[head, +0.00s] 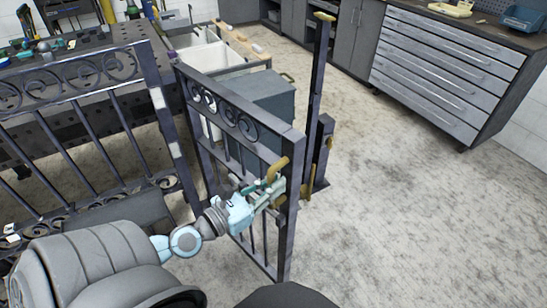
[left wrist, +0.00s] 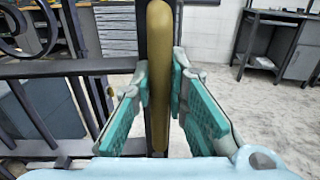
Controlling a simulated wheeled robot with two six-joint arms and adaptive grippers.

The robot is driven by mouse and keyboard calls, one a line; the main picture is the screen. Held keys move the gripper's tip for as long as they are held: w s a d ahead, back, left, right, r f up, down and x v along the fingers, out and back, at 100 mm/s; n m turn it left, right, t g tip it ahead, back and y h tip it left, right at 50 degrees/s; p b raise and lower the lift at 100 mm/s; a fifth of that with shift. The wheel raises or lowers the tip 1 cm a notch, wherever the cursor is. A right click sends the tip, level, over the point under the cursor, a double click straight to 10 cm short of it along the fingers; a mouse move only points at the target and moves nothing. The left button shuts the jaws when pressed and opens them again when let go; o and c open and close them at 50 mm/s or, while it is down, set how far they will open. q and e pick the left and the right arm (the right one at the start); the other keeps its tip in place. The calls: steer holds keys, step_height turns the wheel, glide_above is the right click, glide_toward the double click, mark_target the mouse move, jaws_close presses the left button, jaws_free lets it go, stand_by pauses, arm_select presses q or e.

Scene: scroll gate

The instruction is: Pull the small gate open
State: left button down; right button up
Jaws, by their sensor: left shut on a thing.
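The small gate (head: 246,104) is a dark metal panel with scrolls along its top and upright bars. Its free edge stands nearer to me than the dark tall post (head: 320,80). Brass pieces show between them; I cannot tell whether they touch. A brass handle (head: 277,168) is on the gate's free edge. My left gripper (head: 268,191) is at this handle, shut on it. In the left wrist view the handle (left wrist: 160,70) stands upright between the teal-padded fingers of my left gripper (left wrist: 160,95). My right gripper is not in view.
A fixed scroll fence (head: 75,85) stands at the left, with a dark workbench (head: 120,100) behind it. A grey cabinet (head: 265,95) stands behind the gate. A drawer unit (head: 455,65) is at the upper right. The floor (head: 420,200) right of the post is clear.

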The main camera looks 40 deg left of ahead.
arm_select(q)
steer(key=shift+s+a+r, duration=0.1)
steer(key=shift+s+r, duration=0.05)
steer(key=shift+s, duration=0.25)
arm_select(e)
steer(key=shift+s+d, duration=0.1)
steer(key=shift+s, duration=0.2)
arm_select(q)
steer(key=shift+w, duration=0.15)
steer(key=c, duration=1.6)
jaws_free()
steer(key=shift+o, duration=0.2)
steer(key=s+a, duration=0.1)
steer(key=s, duration=0.6)
steer(key=shift+s+a, duration=0.2)
steer(key=shift+s, duration=0.05)
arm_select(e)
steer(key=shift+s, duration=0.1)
